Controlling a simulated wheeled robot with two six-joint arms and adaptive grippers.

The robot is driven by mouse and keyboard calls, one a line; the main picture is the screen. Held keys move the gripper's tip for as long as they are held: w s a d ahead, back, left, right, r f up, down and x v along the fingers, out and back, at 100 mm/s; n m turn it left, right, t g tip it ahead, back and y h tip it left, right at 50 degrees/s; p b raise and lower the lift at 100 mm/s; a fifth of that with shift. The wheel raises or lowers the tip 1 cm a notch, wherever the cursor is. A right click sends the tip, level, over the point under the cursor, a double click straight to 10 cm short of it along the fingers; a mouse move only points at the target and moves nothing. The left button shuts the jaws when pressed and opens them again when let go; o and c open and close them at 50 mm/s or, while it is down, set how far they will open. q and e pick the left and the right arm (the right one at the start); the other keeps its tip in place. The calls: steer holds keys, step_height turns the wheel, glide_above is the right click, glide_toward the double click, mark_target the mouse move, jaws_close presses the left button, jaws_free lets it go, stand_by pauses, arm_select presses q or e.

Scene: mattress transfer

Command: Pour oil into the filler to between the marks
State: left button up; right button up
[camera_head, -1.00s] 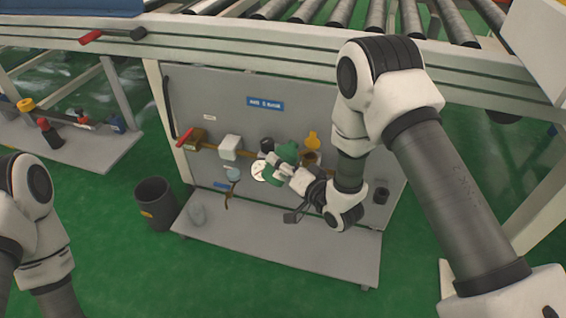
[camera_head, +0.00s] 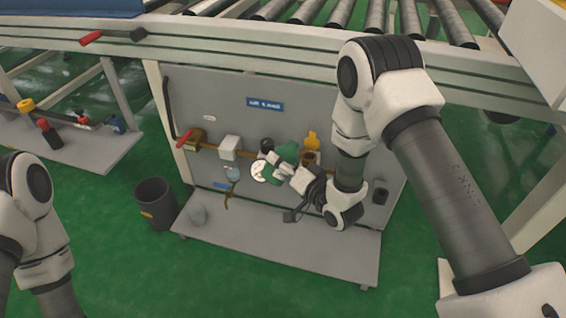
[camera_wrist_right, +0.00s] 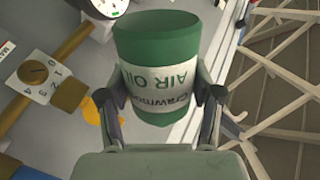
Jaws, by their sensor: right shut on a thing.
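My right gripper (camera_wrist_right: 160,98) is shut on a green can (camera_wrist_right: 155,38) with a white label reading "AIR OIL". In the head view the green can (camera_head: 287,152) is in front of the grey panel, with my right gripper (camera_head: 291,170) at its lower right. A brown open-topped cup (camera_head: 311,158), apparently the filler, is on the panel just right of the can, with an orange cap (camera_head: 312,140) above it. The can looks tilted; I see no oil stream. Level marks are too small to tell. My left arm is at the left edge, its gripper out of view.
The panel (camera_head: 210,100) also carries a round white gauge (camera_head: 259,171), a white box (camera_head: 230,147), a clear bowl (camera_head: 233,174) and a red-handled valve (camera_head: 186,138). A grey shelf (camera_head: 300,258) lies below. A dark bin (camera_head: 155,203) stands left.

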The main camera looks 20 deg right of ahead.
steer(key=shift+r, duration=0.15)
steer(key=shift+d+r+m+p, duration=0.1)
steer(key=shift+r+m+p, duration=0.15)
steer(key=shift+m+p, duration=0.25)
steer(key=shift+w+r, duration=0.1)
stand_by(1.2)
steer(key=shift+d+r+p, duration=0.1)
steer(key=shift+r+p, duration=0.15)
steer(key=shift+p, duration=0.45)
steer(key=shift+r+m, duration=0.15)
steer(key=shift+m, duration=0.15)
stand_by(0.6)
steer(key=shift+w+d+r+m+p, duration=0.1)
steer(key=shift+d+r+m+p, duration=0.15)
steer(key=shift+p, duration=0.3)
steer(key=shift+a+f, duration=0.1)
steer(key=shift+a, duration=0.05)
stand_by(0.7)
